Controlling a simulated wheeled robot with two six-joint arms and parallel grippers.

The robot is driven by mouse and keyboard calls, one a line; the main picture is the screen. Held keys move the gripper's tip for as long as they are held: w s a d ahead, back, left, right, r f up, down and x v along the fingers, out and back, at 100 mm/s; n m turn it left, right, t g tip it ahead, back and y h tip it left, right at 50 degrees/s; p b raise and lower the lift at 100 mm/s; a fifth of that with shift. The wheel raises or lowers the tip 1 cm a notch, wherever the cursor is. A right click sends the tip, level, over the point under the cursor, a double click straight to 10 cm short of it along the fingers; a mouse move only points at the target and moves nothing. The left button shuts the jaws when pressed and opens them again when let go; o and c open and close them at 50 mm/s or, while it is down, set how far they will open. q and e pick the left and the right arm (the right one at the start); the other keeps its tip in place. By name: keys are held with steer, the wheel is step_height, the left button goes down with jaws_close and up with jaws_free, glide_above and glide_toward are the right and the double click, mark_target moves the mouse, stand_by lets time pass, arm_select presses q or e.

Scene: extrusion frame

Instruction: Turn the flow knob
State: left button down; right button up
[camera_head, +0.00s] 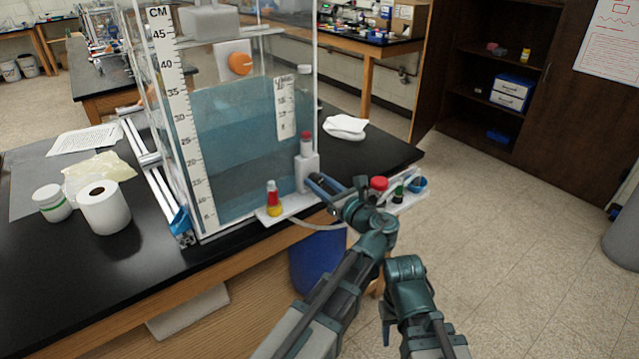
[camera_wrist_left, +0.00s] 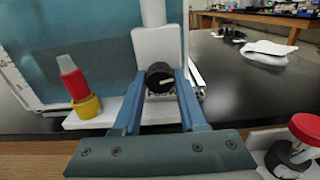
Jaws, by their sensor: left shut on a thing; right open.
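The flow knob (camera_wrist_left: 160,77) is black and round with a pale mark on its face. It sits on a white block (camera_wrist_left: 157,46) at the front of the water tank. In the left wrist view, my left gripper (camera_wrist_left: 160,82) has its two blue fingers on either side of the knob, shut on it. In the head view, my left gripper (camera_head: 324,187) reaches the foot of the white block, and the knob is hidden there. My right gripper (camera_head: 386,325) is low at the bottom centre, open, mostly hidden by its own arm, away from the knob.
The clear tank (camera_head: 235,150) holds blue water and has a CM scale. A red-and-yellow fitting (camera_head: 273,199) stands left of the knob. A red-topped knob (camera_head: 379,184) and a blue cup (camera_head: 417,184) are to the right. A paper roll (camera_head: 104,208) is on the black bench.

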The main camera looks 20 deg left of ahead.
arm_select(q)
steer(key=n, duration=2.3)
steer(key=shift+s+n, duration=0.1)
steer(key=shift+n, duration=0.2)
steer(key=shift+f, duration=0.1)
steer(key=shift+c, duration=2.3)
jaws_free()
